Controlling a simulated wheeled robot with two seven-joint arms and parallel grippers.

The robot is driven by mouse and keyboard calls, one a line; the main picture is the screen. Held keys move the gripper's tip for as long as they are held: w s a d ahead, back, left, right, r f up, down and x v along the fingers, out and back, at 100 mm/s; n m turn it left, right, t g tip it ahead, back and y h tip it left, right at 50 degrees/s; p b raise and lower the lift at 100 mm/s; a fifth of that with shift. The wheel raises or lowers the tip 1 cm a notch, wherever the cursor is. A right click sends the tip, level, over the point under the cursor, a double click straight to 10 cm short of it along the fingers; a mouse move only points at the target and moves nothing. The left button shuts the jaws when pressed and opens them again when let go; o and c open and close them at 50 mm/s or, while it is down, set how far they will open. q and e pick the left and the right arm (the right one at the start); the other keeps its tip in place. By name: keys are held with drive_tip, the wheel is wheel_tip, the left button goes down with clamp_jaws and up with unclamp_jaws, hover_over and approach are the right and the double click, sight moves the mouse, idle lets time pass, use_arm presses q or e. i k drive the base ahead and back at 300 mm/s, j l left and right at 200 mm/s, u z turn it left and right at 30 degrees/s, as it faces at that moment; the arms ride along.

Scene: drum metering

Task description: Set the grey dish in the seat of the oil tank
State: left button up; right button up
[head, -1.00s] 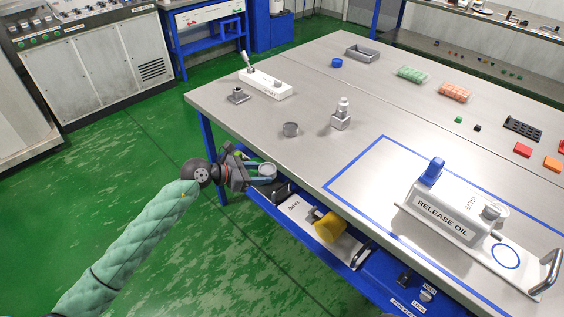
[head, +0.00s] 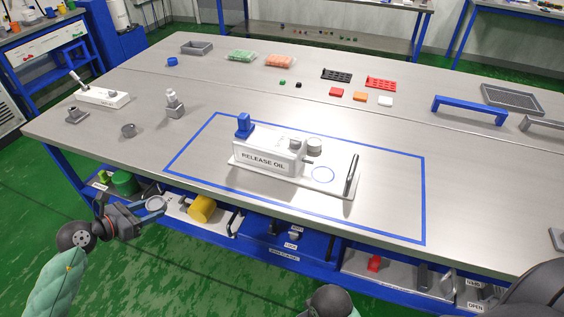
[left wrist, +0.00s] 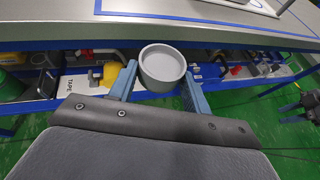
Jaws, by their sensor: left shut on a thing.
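The grey dish (head: 156,204) is a small round open cup. My left gripper (head: 146,209) is shut on it, holding it upright in front of the table's front edge, apart from the table. In the left wrist view the dish (left wrist: 163,66) sits between the two blue-grey fingers, and its inside looks empty. The oil tank (head: 265,157) is a white box marked RELEASE OIL on a white base plate. A blue ring (head: 322,175) marks a flat spot on that plate, with nothing on it.
A blue outline (head: 424,200) surrounds the tank on the tabletop. A dark upright handle (head: 351,175) stands at the plate's right end. A small grey cup (head: 128,130) and a metal fitting (head: 174,104) stand left. The shelf below holds a yellow roll (head: 202,208).

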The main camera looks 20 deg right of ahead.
sight(323, 174)
drive_tip(key=k+l, duration=0.2)
drive_tip(key=l, duration=0.2)
drive_tip(key=k+l, duration=0.2)
drive_tip(key=l, duration=0.15)
drive_tip(key=k+l, duration=0.2)
drive_tip(key=l, duration=0.2)
drive_tip(key=k+l, duration=0.2)
drive_tip(key=l, duration=0.15)
drive_tip(key=k+l, duration=0.2)
drive_tip(key=l, duration=1.4)
